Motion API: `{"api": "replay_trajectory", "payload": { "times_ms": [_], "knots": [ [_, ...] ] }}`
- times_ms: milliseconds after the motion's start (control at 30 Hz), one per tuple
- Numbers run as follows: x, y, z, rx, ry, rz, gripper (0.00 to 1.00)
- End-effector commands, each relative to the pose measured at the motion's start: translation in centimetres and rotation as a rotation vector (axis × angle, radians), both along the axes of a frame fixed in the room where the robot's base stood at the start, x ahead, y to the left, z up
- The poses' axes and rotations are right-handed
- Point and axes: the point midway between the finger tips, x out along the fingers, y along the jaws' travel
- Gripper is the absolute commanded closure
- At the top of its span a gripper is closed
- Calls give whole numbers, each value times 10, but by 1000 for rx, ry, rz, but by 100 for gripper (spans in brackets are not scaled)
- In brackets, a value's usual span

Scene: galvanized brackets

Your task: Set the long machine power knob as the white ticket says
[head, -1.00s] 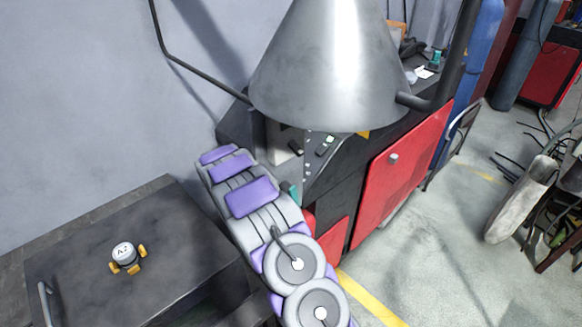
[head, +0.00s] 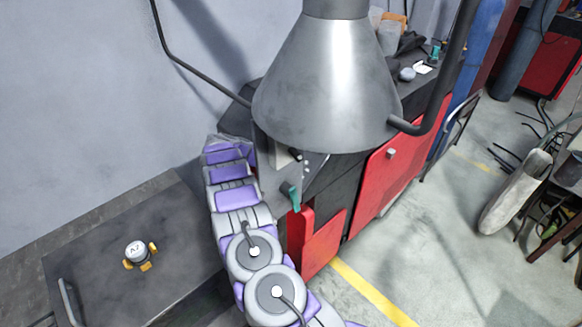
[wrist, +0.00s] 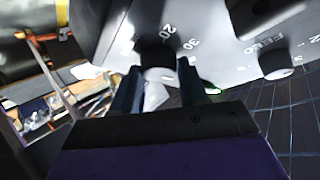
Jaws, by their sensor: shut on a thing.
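In the wrist view, my gripper (wrist: 157,78) is shut on a dark knob (wrist: 155,52) on a pale panel. The numbers 20 and 30 show beside this knob; its pointer and exact setting are hard to make out. A second knob (wrist: 276,62) to the right has lettering that seems to read FEED. In the head view, the long machine (head: 325,200) is dark with red doors, and its panel is mostly hidden by a grey hood. My gripper is hidden there behind my arm.
The grey cone hood (head: 325,90) hangs over the machine close to my arm. A dark cabinet (head: 190,235) at lower left bears a small white-and-yellow object (head: 139,254) marked with letters. Free floor with a yellow line (head: 370,290) lies to the right.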

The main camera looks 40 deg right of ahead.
Motion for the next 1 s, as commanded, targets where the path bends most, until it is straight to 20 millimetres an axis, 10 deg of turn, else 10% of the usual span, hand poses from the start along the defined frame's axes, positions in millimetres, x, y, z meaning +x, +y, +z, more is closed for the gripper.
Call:
{"api": "replay_trajectory", "payload": {
  "times_ms": [1000],
  "knots": [
    [5, 0, 2, 18, -223, -271, 88]
  ]
}}
